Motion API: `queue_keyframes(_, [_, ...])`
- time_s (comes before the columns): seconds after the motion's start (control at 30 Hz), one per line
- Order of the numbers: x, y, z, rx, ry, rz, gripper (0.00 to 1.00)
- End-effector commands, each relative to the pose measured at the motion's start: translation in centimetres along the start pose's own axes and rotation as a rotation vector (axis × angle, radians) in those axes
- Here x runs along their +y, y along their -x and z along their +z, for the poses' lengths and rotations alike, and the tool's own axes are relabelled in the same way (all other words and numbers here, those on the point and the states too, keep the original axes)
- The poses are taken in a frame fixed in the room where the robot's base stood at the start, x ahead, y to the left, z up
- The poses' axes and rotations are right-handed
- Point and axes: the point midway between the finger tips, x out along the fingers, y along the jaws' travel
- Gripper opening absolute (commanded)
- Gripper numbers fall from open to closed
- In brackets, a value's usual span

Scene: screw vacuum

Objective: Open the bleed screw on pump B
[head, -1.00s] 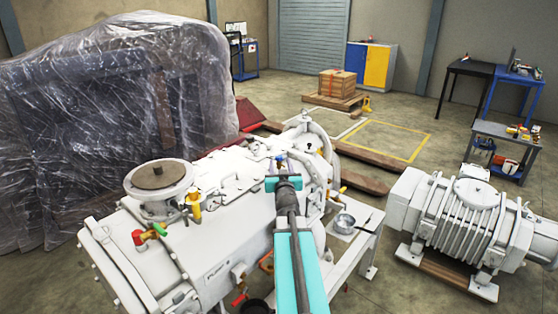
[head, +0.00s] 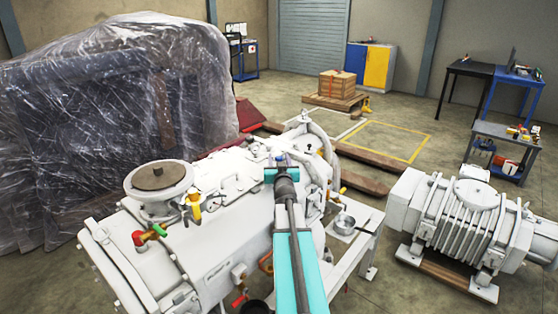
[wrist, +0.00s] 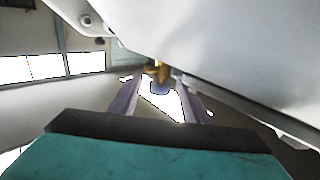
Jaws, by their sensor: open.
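The white pump (head: 245,235) fills the lower middle of the head view, with a plate on its side too blurred to read. My gripper (wrist: 158,84) is open, its two fingers apart. Between and just beyond the fingertips, the wrist view shows a small brass fitting (wrist: 162,70) with a bluish end below a pale housing. I cannot tell whether this is the bleed screw, nor whether the fingers touch it. In the head view my gripper (head: 282,168) is over the pump's far right end, where my arm hides much of the detail.
On the pump are a round flange (head: 158,178), a red-and-green valve (head: 148,234) and a yellow fitting (head: 194,208). A ribbed white machine (head: 468,222) stands further right. A plastic-wrapped load (head: 90,110) blocks the left.

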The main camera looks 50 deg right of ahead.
Motion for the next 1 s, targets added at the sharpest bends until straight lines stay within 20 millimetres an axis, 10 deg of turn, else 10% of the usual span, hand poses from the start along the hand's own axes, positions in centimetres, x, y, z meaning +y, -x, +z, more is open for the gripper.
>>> queue_keyframes(0.17, [0.01, 0.02, -0.01, 0.000, 0.000, 0.000, 0.41])
queue_keyframes(0.4, [0.03, 0.02, -0.01, 0.000, 0.000, 0.000, 0.02])
queue_keyframes(1.0, [0.27, -0.50, -0.69, 0.005, 0.003, -0.013, 0.02])
